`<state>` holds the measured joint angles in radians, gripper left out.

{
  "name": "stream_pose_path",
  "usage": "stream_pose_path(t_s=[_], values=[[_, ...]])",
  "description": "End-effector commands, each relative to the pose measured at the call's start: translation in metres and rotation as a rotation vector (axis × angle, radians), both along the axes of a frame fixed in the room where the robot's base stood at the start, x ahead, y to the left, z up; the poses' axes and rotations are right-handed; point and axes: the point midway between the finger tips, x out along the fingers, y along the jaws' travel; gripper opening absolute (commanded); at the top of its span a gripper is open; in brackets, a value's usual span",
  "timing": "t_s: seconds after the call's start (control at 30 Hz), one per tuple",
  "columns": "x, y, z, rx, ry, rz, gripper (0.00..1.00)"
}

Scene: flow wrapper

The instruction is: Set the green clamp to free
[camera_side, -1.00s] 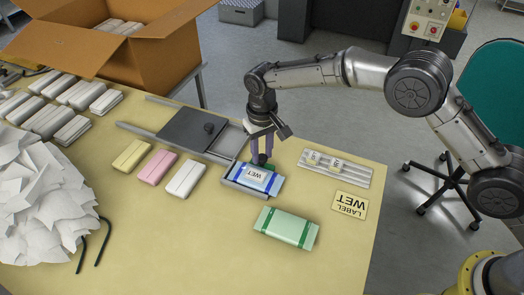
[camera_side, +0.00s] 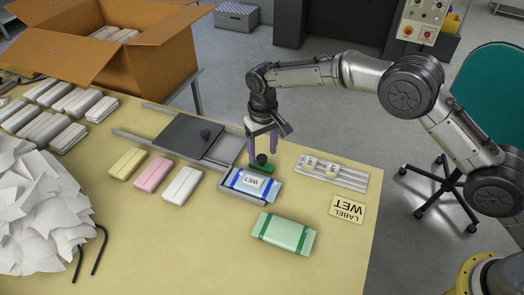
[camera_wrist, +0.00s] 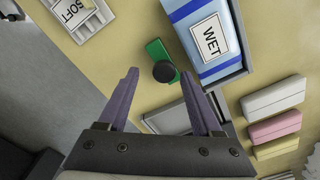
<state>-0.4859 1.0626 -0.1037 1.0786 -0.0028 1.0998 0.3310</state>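In the wrist view the clamp (camera_wrist: 154,48) lies roughly alongside the packet (camera_wrist: 205,35), with a narrow gap between; the bar does not cover the packet. The packet lies in a grey metal tray (camera_side: 233,195). My gripper (camera_side: 263,151) is open and empty above the clamp; in the wrist view its fingertips (camera_wrist: 158,75) stand apart with the knob beyond them. The knob hides part of the bar.
A dark sliding plate (camera_side: 185,136) with its own knob is left of the tray. Yellow, pink and white packs lie in front of it.

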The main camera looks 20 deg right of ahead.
Motion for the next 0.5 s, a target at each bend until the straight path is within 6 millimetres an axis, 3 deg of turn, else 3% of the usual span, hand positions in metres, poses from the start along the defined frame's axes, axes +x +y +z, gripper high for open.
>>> stream_pose_path(t_s=[0.3,0.5], values=[[-0.001,0.001,0.002,0.001,0.003,0.001,0.66],[-0.001,0.001,0.029,0.002,0.000,0.001,0.66]])
